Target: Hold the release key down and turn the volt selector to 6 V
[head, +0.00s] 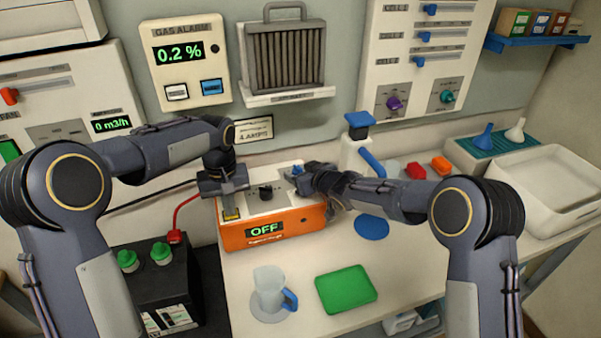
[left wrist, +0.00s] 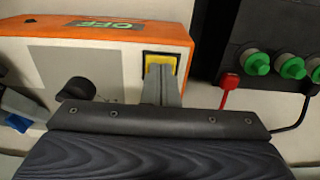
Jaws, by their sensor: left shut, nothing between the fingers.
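The orange charger box (head: 285,223) stands on the bench with a green OFF on its display (head: 264,229). A black knob (head: 265,192) is on its pale top and also shows in the left wrist view (left wrist: 80,90); its markings are too small to read. A yellow key (left wrist: 161,66) in a dark frame is near one corner. My left gripper (head: 230,212) is shut and empty, its fingertips at the yellow key; I cannot tell how far down the key is. My right gripper (head: 298,178) is beside a blue knob (head: 296,169) on the charger's far side; its fingers are mostly hidden.
A black battery (head: 160,290) with green caps and a red clamp (head: 176,237) stands left of the charger. A jug (head: 268,285) and a green tray (head: 346,289) are in front. A blue disc (head: 372,228) and a dispenser (head: 357,150) are to the right.

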